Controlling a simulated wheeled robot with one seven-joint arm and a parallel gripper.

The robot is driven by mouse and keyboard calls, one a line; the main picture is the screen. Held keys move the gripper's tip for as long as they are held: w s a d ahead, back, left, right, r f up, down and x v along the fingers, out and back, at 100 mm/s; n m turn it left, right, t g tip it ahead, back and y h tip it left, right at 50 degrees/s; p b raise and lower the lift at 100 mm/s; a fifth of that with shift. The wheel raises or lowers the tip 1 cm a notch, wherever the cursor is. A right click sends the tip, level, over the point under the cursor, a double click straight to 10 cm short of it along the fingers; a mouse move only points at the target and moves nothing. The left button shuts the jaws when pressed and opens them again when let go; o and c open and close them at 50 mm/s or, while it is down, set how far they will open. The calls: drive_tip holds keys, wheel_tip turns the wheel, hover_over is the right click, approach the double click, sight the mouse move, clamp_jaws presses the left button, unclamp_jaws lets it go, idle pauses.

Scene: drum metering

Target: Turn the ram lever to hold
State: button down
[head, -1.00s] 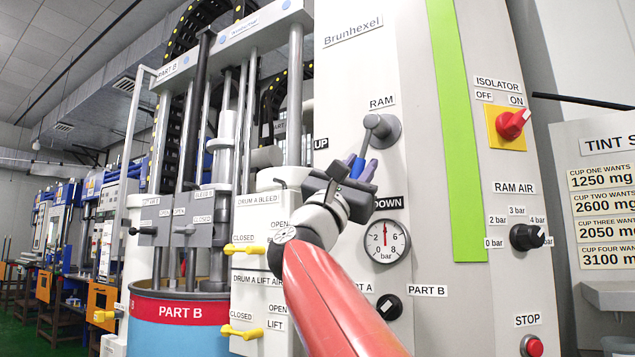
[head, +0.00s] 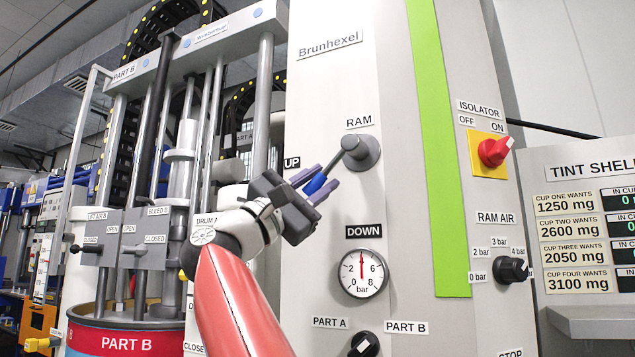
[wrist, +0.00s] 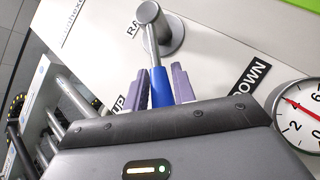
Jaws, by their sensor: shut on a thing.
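The ram lever has a round grey hub (head: 362,152) under the RAM label on the pale machine panel. Its grey shaft ends in a blue grip (head: 316,184) and points down and left, between the UP label (head: 292,162) and the DOWN label (head: 364,231). My gripper (head: 318,183) is shut on the blue grip, with a purple finger on either side. The wrist view also shows the blue grip (wrist: 159,86) between the fingers, with the hub (wrist: 157,28) beyond it. No label reading hold is visible.
A pressure gauge (head: 362,273) sits below DOWN, its needle pointing straight up. A black selector knob (head: 364,345) is beneath it. The red isolator switch (head: 495,151) and ram air knob (head: 511,269) are to the right. Steel columns and a drum (head: 125,343) stand left.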

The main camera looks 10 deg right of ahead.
drive_tip(key=c, duration=1.1)
unclamp_jaws()
drive_tip(key=shift+c, duration=0.2)
drive_tip(key=b+v, duration=0.3)
drive_tip(key=v, duration=0.4)
drive_tip(key=shift+f+b, duration=0.1)
drive_tip(key=shift+b, duration=0.25)
drive_tip(key=shift+s+a+f, duration=0.1)
drive_tip(key=shift+a, duration=0.25)
